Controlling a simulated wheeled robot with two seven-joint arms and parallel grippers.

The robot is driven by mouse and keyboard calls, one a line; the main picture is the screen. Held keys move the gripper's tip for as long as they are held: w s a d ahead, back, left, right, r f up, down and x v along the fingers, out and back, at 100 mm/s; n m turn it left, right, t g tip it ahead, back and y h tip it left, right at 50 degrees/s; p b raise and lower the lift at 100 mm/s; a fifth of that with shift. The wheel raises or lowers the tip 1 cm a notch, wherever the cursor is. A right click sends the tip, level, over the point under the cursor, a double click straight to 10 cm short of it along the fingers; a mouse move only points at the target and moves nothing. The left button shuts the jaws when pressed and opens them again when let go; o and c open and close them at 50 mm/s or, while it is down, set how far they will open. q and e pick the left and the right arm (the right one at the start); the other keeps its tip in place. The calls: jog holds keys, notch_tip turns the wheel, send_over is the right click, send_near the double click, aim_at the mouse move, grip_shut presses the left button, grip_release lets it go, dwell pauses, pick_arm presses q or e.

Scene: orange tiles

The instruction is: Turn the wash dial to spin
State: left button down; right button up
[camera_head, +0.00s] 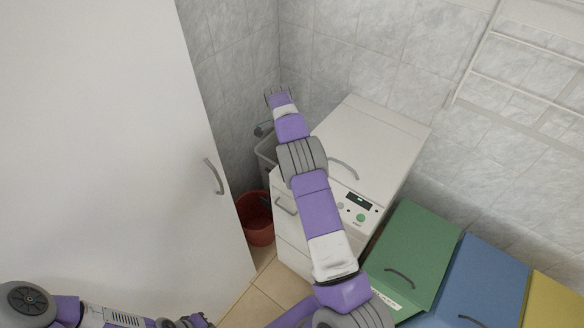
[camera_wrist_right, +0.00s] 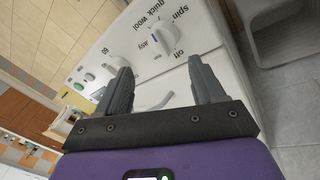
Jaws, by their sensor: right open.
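The washing machine (camera_head: 378,128) is a white box with a top lid and a control panel. In the right wrist view, its white wash dial (camera_wrist_right: 157,46) sits among labels including "spin", "quick wool" and "off"; the setting it points to is unclear. My right arm reaches across the machine in the head view, and its gripper (camera_head: 275,92) is at the far back left. In the wrist view this gripper (camera_wrist_right: 160,66) is open and empty, its fingers short of the dial. The arm hides the dial from the head view. A part of my left arm (camera_head: 185,321) is at the bottom edge.
A tall white cabinet (camera_head: 130,130) stands at the left. A red bucket (camera_head: 257,226) sits between it and the machine. Green (camera_head: 417,250), blue (camera_head: 484,285) and yellow (camera_head: 555,300) bins stand at the right. A tiled wall is behind, with a rack (camera_head: 520,80).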

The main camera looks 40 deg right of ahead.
jog(key=n, duration=0.1)
jog(key=n+b, duration=0.1)
jog(key=n, duration=0.3)
jog(key=shift+s+d+f+t+y, duration=0.2)
jog(key=shift+s+f+t+y, duration=0.05)
jog(key=shift+s+t+y, duration=0.05)
jog(key=n+b, duration=0.1)
jog(key=n, duration=0.4)
jog(key=shift+s+r+t+b, duration=0.1)
jog(key=shift+s+t+b, duration=0.05)
jog(key=shift+t+b, duration=0.25)
jog(key=n, duration=0.3)
jog(key=n+b, duration=0.1)
jog(key=n, duration=0.1)
jog(key=shift+s+a+r+t, duration=0.1)
jog(key=shift+a+r+t, duration=0.1)
jog(key=shift+r+t, duration=0.15)
jog(key=n, duration=0.2)
jog(key=r+n+b, duration=0.1)
jog(key=n, duration=0.1)
jog(key=a+n+t, duration=0.1)
jog(key=n, duration=0.1)
jog(key=shift+r, duration=0.2)
jog(key=shift+f+n+b, duration=0.15)
jog(key=shift+n+b, duration=0.15)
notch_tip(320, 180, down, 7)
jog(key=shift+f+b, duration=0.1)
jog(key=shift+b, duration=0.65)
